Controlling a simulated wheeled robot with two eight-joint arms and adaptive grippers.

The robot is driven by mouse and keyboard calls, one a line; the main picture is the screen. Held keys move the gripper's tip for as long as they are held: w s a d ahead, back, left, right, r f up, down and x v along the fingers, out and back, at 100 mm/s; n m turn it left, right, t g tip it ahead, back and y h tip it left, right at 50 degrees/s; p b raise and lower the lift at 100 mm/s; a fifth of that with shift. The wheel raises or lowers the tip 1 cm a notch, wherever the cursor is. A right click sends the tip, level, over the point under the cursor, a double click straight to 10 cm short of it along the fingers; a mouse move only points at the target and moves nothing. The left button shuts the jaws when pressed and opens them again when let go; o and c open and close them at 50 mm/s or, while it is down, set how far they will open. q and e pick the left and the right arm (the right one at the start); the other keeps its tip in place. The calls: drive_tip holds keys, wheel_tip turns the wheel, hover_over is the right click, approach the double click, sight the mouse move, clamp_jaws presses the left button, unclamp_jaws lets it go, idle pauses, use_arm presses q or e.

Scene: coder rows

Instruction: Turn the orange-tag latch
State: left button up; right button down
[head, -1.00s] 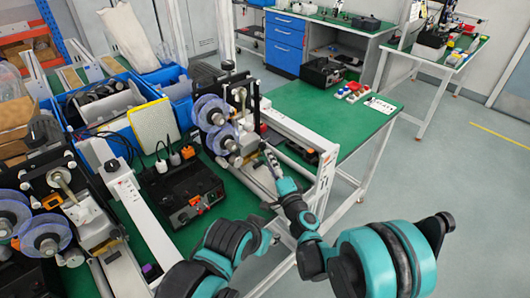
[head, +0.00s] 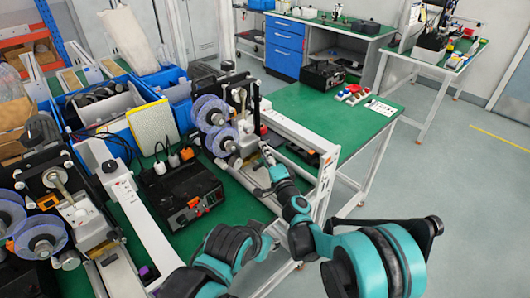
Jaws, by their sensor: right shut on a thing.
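The coder (head: 243,97) with two clear blue-rimmed discs (head: 210,112) stands on the green bench, left of my right gripper. My right gripper (head: 266,152) is at the coder's lower right side, its fingers shut on a small part there, which I take to be the latch. The fingers hide most of that part, and its orange tag is too small to make out. My left gripper is not in view.
A black box with plugs (head: 185,190) and a second coder (head: 45,215) stand to the left. White rails (head: 300,135) run beside my right gripper. Blue bins (head: 95,105) stand behind.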

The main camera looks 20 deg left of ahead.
drive_tip(key=shift+r+m, duration=0.1)
drive_tip(key=shift+m, duration=0.2)
drive_tip(key=shift+r+m+g+h+p, duration=0.15)
drive_tip(key=shift+m+g+h+p, duration=0.35)
drive_tip(key=shift+m+p, duration=0.8)
drive_tip(key=shift+m+g, duration=0.6)
drive_tip(key=shift+m, duration=0.8)
drive_tip(key=shift+p, duration=0.3)
drive_tip(key=c, duration=1.4)
unclamp_jaws()
drive_tip(key=shift+o, duration=0.2)
drive_tip(key=shift+d, duration=0.1)
drive_tip(key=v, duration=1.2)
drive_tip(key=shift+r, duration=0.2)
